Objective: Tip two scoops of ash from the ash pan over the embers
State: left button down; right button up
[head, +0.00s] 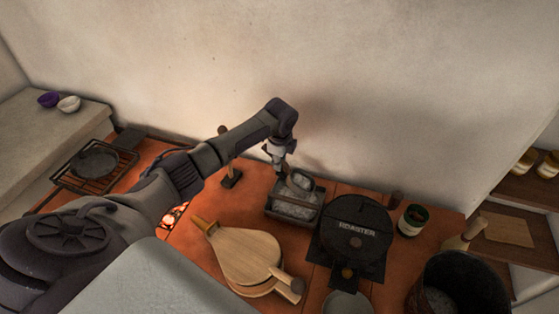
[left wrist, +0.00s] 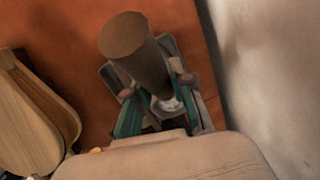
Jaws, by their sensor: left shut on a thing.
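The ash pan (head: 292,219) is a dark rectangular tray with pale grey ash in it, on the red-brown tiled hearth top. My left gripper (head: 283,168) is above its back edge. In the left wrist view the gripper (left wrist: 153,92) is shut on the brown round handle of the scoop (left wrist: 135,50). In the head view the scoop's greyish rounded bowl (head: 299,182) shows at the pan, but I cannot tell whether it touches the ash. The embers (head: 172,215) glow orange at the left, partly hidden by my left arm. My right gripper is out of view.
Wooden bellows (head: 246,257) lie in front of the pan. A black roaster (head: 355,234) stands close on its right, with a jar (head: 412,220) and a dark bucket (head: 460,285) beyond. A small upright post (head: 230,178) stands left of the pan. The wall is close behind.

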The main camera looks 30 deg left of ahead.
pick_arm(q)
notch_tip(320, 180, up, 3)
jog(key=shift+f+h+p, duration=0.2)
jog(key=shift+h+p, duration=0.4)
jog(key=shift+p, duration=0.3)
jog(key=shift+r+t+h+p, duration=0.3)
jog(key=shift+r+h+p, duration=0.35)
jog(key=shift+r, duration=0.35)
notch_tip(320, 180, up, 3)
jog(key=shift+h+p, duration=0.55)
jog(key=shift+p, duration=0.45)
jog(key=shift+t+h, duration=0.4)
jog(key=shift+h, duration=0.3)
jog(key=shift+r+p, duration=0.9)
jog(key=shift+r, duration=1.55)
jog(key=shift+n, duration=0.3)
